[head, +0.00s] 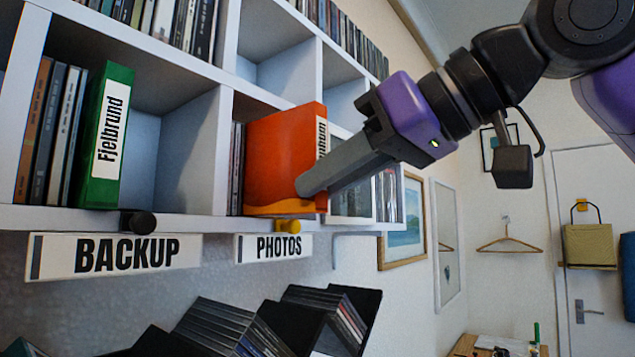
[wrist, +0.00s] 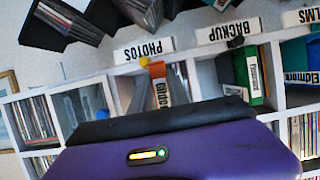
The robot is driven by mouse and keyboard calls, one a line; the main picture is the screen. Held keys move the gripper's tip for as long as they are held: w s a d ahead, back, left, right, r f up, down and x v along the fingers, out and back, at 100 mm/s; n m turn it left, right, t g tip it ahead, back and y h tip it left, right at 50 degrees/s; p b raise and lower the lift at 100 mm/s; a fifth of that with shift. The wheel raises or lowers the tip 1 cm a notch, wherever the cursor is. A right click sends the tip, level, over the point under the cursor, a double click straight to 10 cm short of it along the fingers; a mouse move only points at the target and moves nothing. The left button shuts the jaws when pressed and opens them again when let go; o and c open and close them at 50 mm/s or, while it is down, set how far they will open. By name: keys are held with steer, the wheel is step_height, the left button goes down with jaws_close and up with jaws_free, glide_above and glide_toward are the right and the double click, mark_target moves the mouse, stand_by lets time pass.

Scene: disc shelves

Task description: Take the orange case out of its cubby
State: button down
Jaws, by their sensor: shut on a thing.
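The orange case (head: 284,155) stands upright in the cubby above the PHOTOS label (head: 279,247), with its white spine label facing out to the right. My gripper (head: 312,184) reaches in from the right, with its grey fingers at the case's lower front edge, and it is shut on the case. The fingers partly cover the spine label.
Thin discs (head: 236,165) stand left of the orange case. The shelf edge (head: 190,222) carries labels and round knobs. Below are black disc racks (head: 235,325). Free room lies to the right of the shelf.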

steer(key=s+d, duration=0.5)
steer(key=d, duration=0.2)
steer(key=shift+s+d+b, duration=0.2)
steer(key=shift+s+b, duration=0.15)
stand_by(0.8)
